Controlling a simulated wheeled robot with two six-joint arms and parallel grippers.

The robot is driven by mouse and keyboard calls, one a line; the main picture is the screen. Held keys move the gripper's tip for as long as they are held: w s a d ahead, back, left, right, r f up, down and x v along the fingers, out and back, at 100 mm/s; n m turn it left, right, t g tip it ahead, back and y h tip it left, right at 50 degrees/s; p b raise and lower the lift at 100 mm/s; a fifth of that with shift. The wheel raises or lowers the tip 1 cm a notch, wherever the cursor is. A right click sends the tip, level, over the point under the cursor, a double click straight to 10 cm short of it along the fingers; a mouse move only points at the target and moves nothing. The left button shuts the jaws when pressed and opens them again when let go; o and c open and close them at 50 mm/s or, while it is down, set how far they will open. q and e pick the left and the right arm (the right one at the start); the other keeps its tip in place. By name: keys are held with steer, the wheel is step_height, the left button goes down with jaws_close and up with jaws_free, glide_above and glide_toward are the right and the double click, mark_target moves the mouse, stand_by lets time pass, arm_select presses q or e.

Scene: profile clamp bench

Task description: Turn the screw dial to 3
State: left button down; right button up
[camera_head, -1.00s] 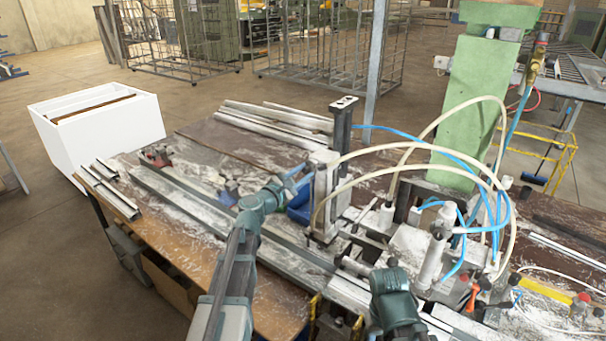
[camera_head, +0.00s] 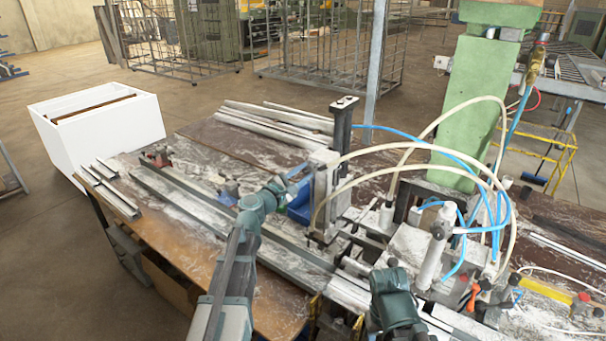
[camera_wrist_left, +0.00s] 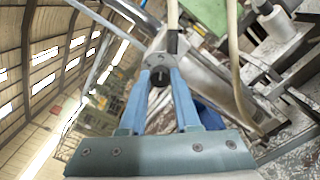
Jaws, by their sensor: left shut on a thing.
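The screw dial (camera_wrist_left: 157,62) is a small round silver disc with a dark knob in its middle, on the upright metal clamp unit (camera_head: 323,190). In the left wrist view, my left gripper (camera_wrist_left: 160,76) has its two blue fingers closed on the dark knob, one on each side. In the head view, my left gripper (camera_head: 300,174) reaches the clamp unit from the left, and the dial is too small and covered to make out. I cannot read any number on it. My right arm shows at the bottom of the head view, but its gripper is out of frame.
Pale and blue hoses (camera_head: 420,150) arch over the clamp unit to the right.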

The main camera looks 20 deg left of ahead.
arm_select(q)
steer(key=c, duration=0.6)
jaws_free()
steer(key=shift+s, duration=0.1)
steer(key=v, duration=1.3)
steer(key=shift+s+a, duration=0.15)
steer(key=shift+s, duration=0.15)
